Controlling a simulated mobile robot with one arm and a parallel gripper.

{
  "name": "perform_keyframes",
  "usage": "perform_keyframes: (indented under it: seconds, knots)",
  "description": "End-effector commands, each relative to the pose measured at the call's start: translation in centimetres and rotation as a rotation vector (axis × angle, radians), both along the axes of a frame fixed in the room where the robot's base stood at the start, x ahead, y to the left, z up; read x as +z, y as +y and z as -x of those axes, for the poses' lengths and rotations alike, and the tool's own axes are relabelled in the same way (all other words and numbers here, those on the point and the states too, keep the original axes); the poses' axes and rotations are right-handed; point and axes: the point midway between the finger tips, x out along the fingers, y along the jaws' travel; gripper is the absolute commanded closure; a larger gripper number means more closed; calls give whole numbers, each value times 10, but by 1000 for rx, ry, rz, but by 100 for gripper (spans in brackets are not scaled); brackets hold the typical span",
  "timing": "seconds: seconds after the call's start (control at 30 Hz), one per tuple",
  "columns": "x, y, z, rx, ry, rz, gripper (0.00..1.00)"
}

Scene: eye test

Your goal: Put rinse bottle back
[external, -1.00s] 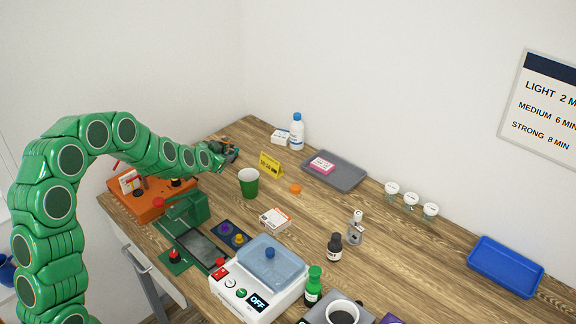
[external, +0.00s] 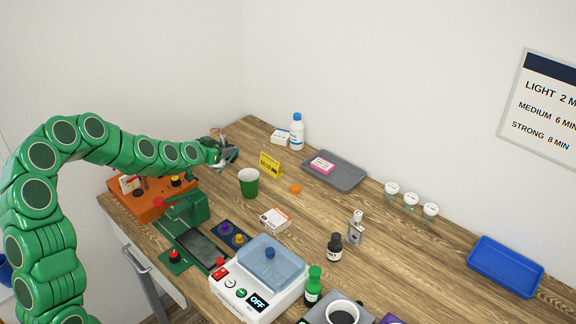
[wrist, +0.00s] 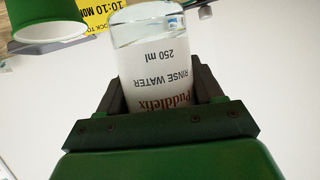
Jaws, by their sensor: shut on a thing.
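The rinse bottle (wrist: 155,65) is clear with a white label reading "Puddlefix RINSE WATER 250 ml". It fills the middle of the wrist view, and its label reads upside down there. My gripper (wrist: 160,88) is shut on it, one finger on each side. In the external view my gripper (external: 226,154) is at the far left end of the bench, left of the yellow sign (external: 270,164). The bottle is small and partly hidden by the gripper there. I cannot tell whether it touches the bench.
The green cup (external: 248,183) stands just in front of my gripper. A grey tray (external: 347,178) holds a pink box. The orange rack (external: 150,207) is at left. Bare wood lies mid-bench.

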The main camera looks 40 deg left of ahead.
Motion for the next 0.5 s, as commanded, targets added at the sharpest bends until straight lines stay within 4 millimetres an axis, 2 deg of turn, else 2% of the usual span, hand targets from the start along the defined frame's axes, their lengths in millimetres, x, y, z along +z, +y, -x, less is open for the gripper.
perform_keyframes:
  seconds: [0.5]
  knots:
    - [0,1,0,1,-44,78,69]
